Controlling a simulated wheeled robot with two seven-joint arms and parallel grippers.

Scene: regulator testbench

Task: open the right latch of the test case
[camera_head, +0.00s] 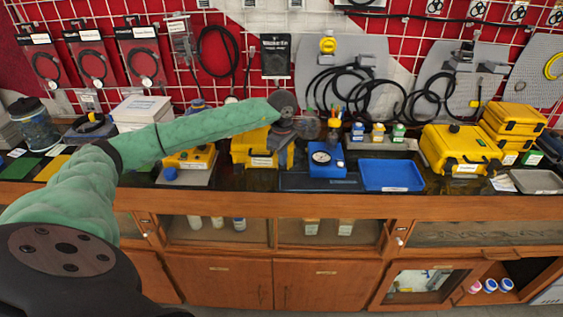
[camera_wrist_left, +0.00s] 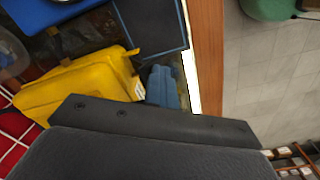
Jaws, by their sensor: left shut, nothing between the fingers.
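The yellow test case (camera_head: 250,146) stands on the dark bench top left of centre in the head view, partly hidden by my left arm and gripper. In the left wrist view the case (camera_wrist_left: 80,90) lies at the left, with a small yellow tab (camera_wrist_left: 132,53) sticking out from its edge. Whether that tab is a latch, open or closed, I cannot tell. In the head view the gripper (camera_head: 278,148) is at the case's right end. My right gripper is out of view.
A blue gauge box (camera_head: 326,160) and a blue tray (camera_head: 391,175) stand right of the case. A yellow control box (camera_head: 190,158) is on its left. Another yellow case (camera_head: 458,150) is farther right. The wooden bench edge (camera_head: 300,205) runs along the front.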

